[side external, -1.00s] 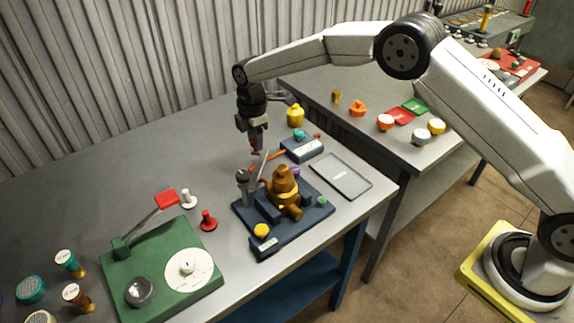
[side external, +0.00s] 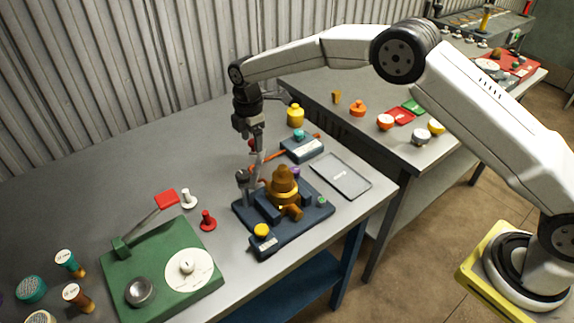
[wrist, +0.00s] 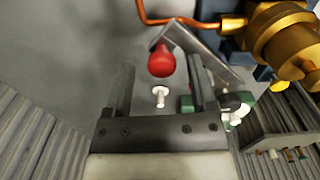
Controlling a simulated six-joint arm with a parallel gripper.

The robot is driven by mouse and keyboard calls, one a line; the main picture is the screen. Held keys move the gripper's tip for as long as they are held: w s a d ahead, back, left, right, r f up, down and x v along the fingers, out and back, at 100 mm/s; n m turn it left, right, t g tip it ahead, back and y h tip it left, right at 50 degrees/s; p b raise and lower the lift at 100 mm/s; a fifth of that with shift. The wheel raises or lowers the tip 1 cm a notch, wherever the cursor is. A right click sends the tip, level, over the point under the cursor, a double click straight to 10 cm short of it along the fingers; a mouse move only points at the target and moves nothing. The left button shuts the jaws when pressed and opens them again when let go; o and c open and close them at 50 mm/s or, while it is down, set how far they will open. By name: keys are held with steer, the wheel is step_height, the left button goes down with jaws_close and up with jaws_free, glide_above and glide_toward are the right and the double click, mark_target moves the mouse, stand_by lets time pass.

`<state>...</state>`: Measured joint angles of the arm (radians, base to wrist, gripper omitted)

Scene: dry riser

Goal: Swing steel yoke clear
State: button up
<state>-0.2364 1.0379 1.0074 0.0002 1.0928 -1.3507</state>
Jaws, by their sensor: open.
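The steel yoke (side external: 258,168) is a grey bar standing tilted up at the left of the blue base (side external: 313,212), beside the brass valve body (side external: 284,184). In the wrist view the yoke bar (wrist: 215,58) runs diagonally and carries a red knob (wrist: 161,62) at its end. My gripper (wrist: 160,66) is open, and the knob appears between its fingertips; the depth gap is unclear. In the side view my gripper (side external: 258,148) points down at the yoke's upper end and partly hides it. The valve (wrist: 285,40) is right of the fingers.
A thin copper pipe (wrist: 180,20) runs close beyond the knob. A green fixture (side external: 160,268) with a red-tipped lever, a red peg (side external: 208,221) and a white peg (side external: 188,199) stand left.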

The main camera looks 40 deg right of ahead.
steer(key=shift+r, duration=0.15)
steer(key=shift+r, duration=3.8)
steer(key=shift+s+d, duration=0.1)
steer(key=shift+s+d+r+m, duration=0.1)
steer(key=shift+s+d+m, duration=0.3)
steer(key=shift+m, duration=0.1)
steer(key=s+d+f+m+t, duration=0.1)
steer(key=s+d+m, duration=0.3)
steer(key=s, duration=0.6)
steer(key=s+d+f+m, duration=0.1)
steer(key=s+d+m, duration=0.3)
steer(key=s+m, duration=0.3)
steer(key=s+d+f+m+t, duration=0.1)
steer(key=s+d+m, duration=0.4)
steer(key=s, duration=0.8)
steer(key=shift+f+m+t, duration=0.3)
steer(key=shift+m, duration=0.3)
